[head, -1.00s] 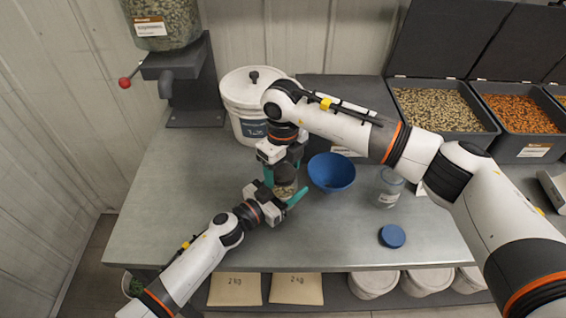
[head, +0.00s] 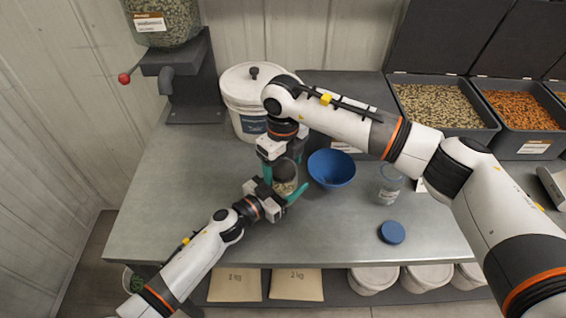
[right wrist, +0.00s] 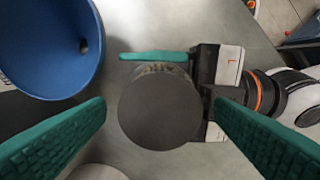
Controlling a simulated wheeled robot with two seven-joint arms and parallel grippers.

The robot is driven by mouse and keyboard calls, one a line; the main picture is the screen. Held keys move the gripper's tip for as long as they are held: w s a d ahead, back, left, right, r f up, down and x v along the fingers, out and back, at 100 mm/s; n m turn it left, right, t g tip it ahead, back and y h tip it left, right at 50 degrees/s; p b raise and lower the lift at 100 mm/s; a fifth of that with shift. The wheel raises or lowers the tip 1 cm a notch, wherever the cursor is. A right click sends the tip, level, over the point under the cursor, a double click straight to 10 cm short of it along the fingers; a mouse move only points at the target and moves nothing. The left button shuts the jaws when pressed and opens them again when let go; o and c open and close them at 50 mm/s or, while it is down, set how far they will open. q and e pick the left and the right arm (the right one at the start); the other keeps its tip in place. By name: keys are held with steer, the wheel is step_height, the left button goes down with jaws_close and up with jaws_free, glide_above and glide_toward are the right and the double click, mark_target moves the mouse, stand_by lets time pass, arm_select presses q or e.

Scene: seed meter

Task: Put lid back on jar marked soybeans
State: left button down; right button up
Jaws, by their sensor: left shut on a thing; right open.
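A jar of seeds (head: 287,187) stands on the bench with a dark grey lid (head: 284,170) on its top. My left gripper (head: 284,192) is shut around the jar's side. In the right wrist view the round lid (right wrist: 160,110) covers the jar's mouth, with a strip of seeds (right wrist: 160,70) visible beside it. My right gripper (head: 284,162) is above the jar, open, with its fingers apart on either side of the lid and clear of it. I cannot read a label on the jar, nor tell whether the lid is tight.
A blue funnel-like bowl (head: 332,169) stands just right of the jar. A clear jar (head: 387,185) and a blue lid (head: 392,232) are farther right. A white bucket (head: 244,95) is behind my right gripper. Seed bins (head: 440,108) line the back right. The bench's left side is clear.

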step_height(320, 180, up, 12)
stand_by(0.6)
arm_select(q)
steer(key=shift+c, duration=1.2)
jaws_free()
steer(key=b+v, duration=0.1)
steer(key=v, duration=0.9)
steer(key=shift+s+a+f, duration=0.1)
steer(key=shift+s+a, duration=0.6)
steer(key=shift+a, duration=0.05)
arm_select(e)
steer(key=shift+f, duration=0.55)
